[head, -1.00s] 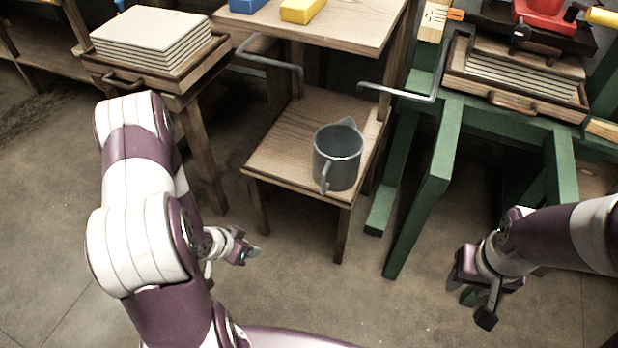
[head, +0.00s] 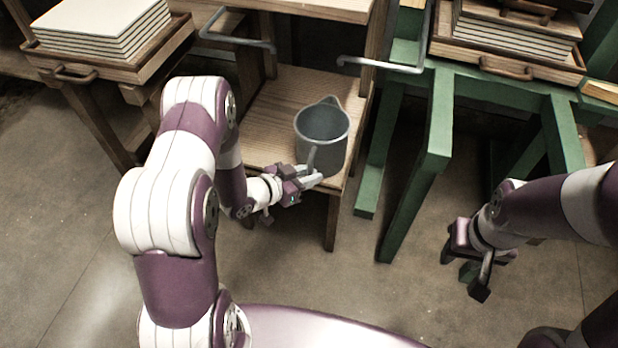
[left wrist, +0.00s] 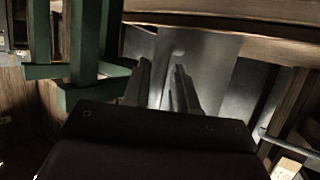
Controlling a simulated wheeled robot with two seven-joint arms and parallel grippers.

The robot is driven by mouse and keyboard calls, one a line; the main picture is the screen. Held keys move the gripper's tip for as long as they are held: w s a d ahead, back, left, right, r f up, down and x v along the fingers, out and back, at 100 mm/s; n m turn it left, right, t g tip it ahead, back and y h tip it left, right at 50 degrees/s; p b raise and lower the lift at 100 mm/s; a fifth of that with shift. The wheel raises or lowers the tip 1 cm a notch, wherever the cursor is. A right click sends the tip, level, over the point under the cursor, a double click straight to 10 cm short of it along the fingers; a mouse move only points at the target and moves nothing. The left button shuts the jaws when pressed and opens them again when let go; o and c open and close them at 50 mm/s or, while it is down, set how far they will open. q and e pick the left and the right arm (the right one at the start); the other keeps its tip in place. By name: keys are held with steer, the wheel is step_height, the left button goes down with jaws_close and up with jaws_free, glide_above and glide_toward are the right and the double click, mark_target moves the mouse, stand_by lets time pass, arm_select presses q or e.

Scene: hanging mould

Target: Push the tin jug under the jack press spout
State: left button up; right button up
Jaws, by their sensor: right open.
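The grey tin jug (head: 325,138) stands upright on the front right part of a low wooden shelf (head: 268,120), its handle toward me. My left gripper (head: 308,178) is at the handle, low on the jug's near side. In the left wrist view its two fingers (left wrist: 163,90) stand apart, with the jug's grey wall (left wrist: 205,65) close ahead and the handle between them; contact cannot be told. My right gripper (head: 472,272) is open and empty, low over the floor at the right. The jack press and its spout cannot be made out.
Bent metal bars (head: 380,65) stick out above the shelf on both sides. A green bench frame (head: 430,150) stands right of the shelf. A tray of white slabs (head: 105,30) is at the left and another tray (head: 510,60) at the right. The front floor is clear.

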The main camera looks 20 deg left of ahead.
mark_target(322, 123)
arm_select(q)
steer(key=shift+w+d+f, duration=0.15)
steer(key=shift+w+d, duration=0.1)
steer(key=shift+w, duration=0.05)
jaws_close()
steer(key=w+b, duration=0.3)
steer(key=w, duration=1.5)
steer(key=shift+w+d, duration=0.15)
steer(key=shift+w, duration=0.2)
steer(key=shift+o, duration=2)
jaws_free()
